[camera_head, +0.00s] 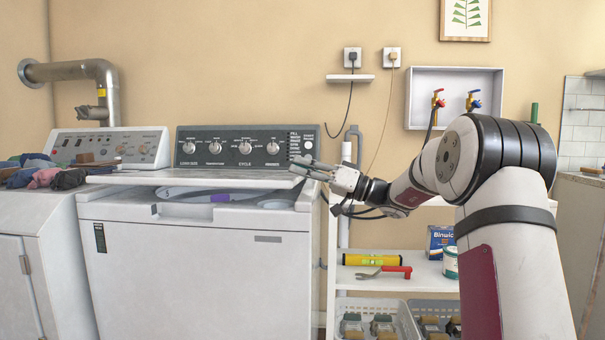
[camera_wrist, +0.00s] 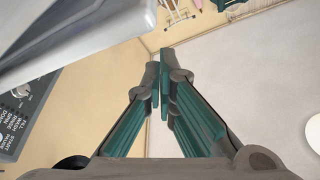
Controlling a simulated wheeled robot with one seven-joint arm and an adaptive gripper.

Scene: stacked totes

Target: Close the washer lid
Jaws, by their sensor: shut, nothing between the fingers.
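The white washer (camera_head: 200,275) stands left of centre with its lid (camera_head: 190,179) partly open. The lid shows nearly edge-on as a flat pale panel, and the tub opening (camera_head: 210,196) shows in the gap under it. My gripper (camera_head: 304,167) is shut and empty at the lid's right end, about level with it. In the wrist view my closed green-padded fingers (camera_wrist: 161,80) point up the picture, and a pale edge, apparently the lid (camera_wrist: 75,40), fills the upper left, apart from the fingertips. I cannot tell in the head view whether fingers and lid touch.
The washer's control panel (camera_head: 245,147) rises behind the lid. A second machine (camera_head: 30,250) with clothes (camera_head: 50,175) on top stands at the left. A shelf (camera_head: 400,274) with a level, a wrench and baskets stands right of the washer, below my arm.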

